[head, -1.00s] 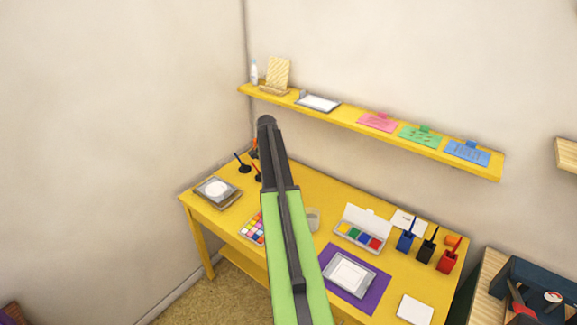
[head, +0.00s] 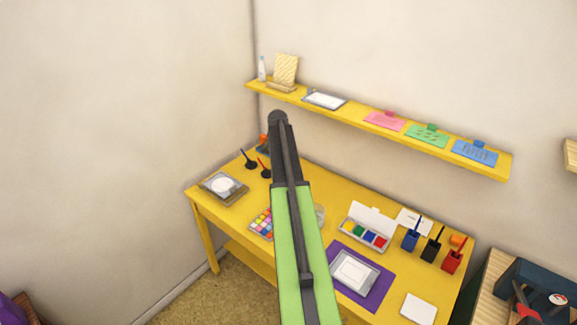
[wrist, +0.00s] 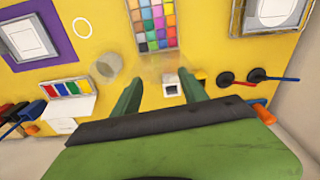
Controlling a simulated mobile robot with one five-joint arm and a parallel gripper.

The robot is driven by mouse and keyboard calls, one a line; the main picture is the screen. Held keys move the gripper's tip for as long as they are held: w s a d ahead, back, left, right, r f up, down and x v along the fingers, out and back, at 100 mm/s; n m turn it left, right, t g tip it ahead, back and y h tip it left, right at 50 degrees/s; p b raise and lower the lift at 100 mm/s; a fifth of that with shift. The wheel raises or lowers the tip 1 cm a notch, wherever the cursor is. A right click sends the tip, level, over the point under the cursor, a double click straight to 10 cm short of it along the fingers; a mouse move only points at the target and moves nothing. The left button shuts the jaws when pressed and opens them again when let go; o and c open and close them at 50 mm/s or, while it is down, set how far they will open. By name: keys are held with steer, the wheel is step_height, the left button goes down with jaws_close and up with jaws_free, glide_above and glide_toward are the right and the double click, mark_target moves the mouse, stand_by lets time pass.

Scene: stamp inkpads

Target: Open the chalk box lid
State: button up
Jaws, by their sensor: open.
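A box of many small coloured squares (head: 261,223), likely the chalk box, sits on the yellow table, partly hidden behind my arm in the head view. In the wrist view the colour grid (wrist: 155,22) is at the top centre, beyond my fingertips. I cannot tell whether a clear lid covers it; a faint see-through patch shows just below it. My gripper (wrist: 157,84) is open, its two green fingers apart over the table. A small white item with a dark rim (wrist: 172,87) shows between the fingers. My gripper is hidden in the head view.
An open paint-coloured inkpad box (head: 367,233), a purple mat (head: 386,288) with a framed pad and several stamp holders stand to the right. A clear cup (wrist: 109,65) is near my left finger. Two black-based tools (wrist: 257,75) stand right. A shelf (head: 360,120) hangs above.

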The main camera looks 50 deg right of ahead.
step_height(320, 180, up, 17)
steer(key=a+p, duration=0.1)
steer(key=p, duration=1.5)
steer(key=shift+a, duration=0.15)
steer(key=shift+s+f, duration=0.1)
steer(key=shift+f, duration=0.1)
steer(key=shift+c, duration=0.4)
